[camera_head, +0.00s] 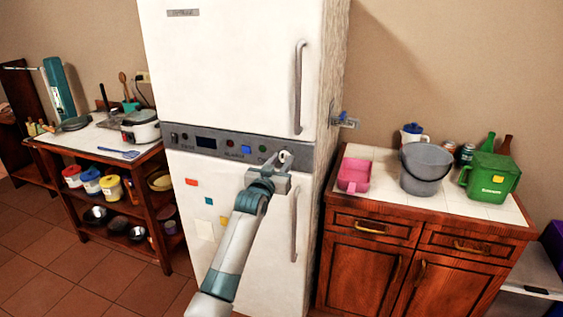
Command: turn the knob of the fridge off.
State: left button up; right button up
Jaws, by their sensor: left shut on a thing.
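The white fridge (235,60) stands in the middle of the camera_head view. A grey control strip (207,142) with a dark display and small buttons runs across it between the upper and lower doors. A small round light knob (285,157) is at the strip's right end. My left gripper (281,164) reaches up from below, its fingers at the knob and shut on it. The fingers partly hide the knob, so I cannot tell its turn angle. My right gripper is not in view.
Two vertical door handles, upper (298,88) and lower (294,225), sit close to my left gripper. A wooden shelf cart with cookware stands left. A cabinet with a grey bucket (424,169) and green container (490,178) stands right. The tiled floor at lower left is clear.

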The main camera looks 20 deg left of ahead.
pick_arm(q)
jog(key=shift+f, duration=0.1)
jog(key=o, duration=1)
jog(key=shift+o, duration=0.2)
jog(key=shift+s, duration=0.2)
jog(key=s+b, duration=0.4)
jog(key=s, duration=1.3)
jog(key=shift+a, duration=0.3)
